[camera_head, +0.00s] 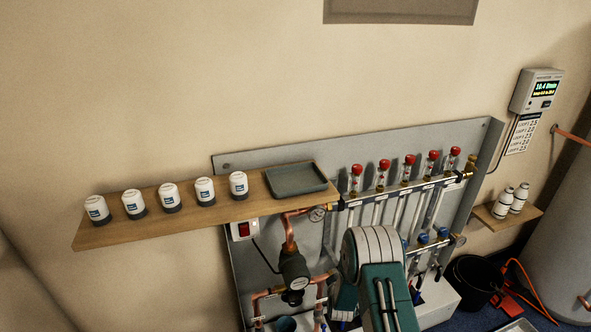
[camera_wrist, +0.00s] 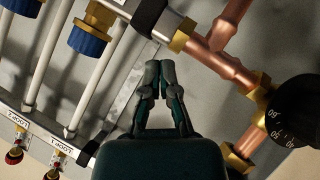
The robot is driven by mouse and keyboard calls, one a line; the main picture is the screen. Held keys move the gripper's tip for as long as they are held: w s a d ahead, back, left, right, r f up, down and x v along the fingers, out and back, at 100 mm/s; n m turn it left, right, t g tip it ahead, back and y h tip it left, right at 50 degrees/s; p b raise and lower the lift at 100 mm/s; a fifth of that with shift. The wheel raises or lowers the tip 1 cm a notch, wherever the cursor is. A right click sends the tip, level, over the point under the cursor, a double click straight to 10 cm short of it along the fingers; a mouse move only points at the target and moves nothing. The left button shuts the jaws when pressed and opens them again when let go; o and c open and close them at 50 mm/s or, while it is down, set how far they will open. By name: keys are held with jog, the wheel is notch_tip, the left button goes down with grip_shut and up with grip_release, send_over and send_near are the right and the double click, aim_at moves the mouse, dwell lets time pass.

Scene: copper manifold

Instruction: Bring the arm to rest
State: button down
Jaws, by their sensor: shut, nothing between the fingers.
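My gripper (camera_wrist: 160,72) is in the wrist view, its dark fingers together at the tips with nothing between them. Behind it are the grey backboard and copper pipes (camera_wrist: 222,70) of the manifold. In the head view my arm's white and teal links rise at the bottom centre, in front of the lower manifold. The gripper itself is hidden there. The manifold's grey board (camera_head: 343,146) carries several red-capped flow meters (camera_head: 410,160) and blue caps (camera_head: 422,238). I cannot tell whether the fingers touch any pipe; they look apart from them.
A wooden shelf (camera_head: 150,226) holds several white actuator-like caps (camera_head: 170,197) and a grey tray (camera_head: 296,181). A pump (camera_head: 294,272) sits left of my arm. A black bucket (camera_head: 477,282), a small shelf with white bottles (camera_head: 512,199) and a tank are at the right.

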notch_tip(320, 180, up, 17)
jog(key=m+g, duration=0.1)
jog(key=m, duration=0.1)
jog(key=s+r+m+g+y, duration=0.1)
jog(key=s+r, duration=0.4)
jog(key=r, duration=0.3)
jog(key=s+r+g, duration=0.1)
jog(key=s+r, duration=0.4)
jog(key=r, duration=0.2)
jog(key=s+r+m+g, duration=0.1)
jog(key=s+r, duration=0.2)
jog(key=s, duration=0.7)
jog(key=s+d+r+m+g, duration=0.1)
jog(key=s+r, duration=0.3)
jog(key=s, duration=0.6)
jog(key=s+d+r+m+g, duration=0.1)
jog(key=s+r+m, duration=0.1)
jog(key=s, duration=0.8)
jog(key=shift+r+g, duration=0.3)
jog(key=shift+r, duration=0.55)
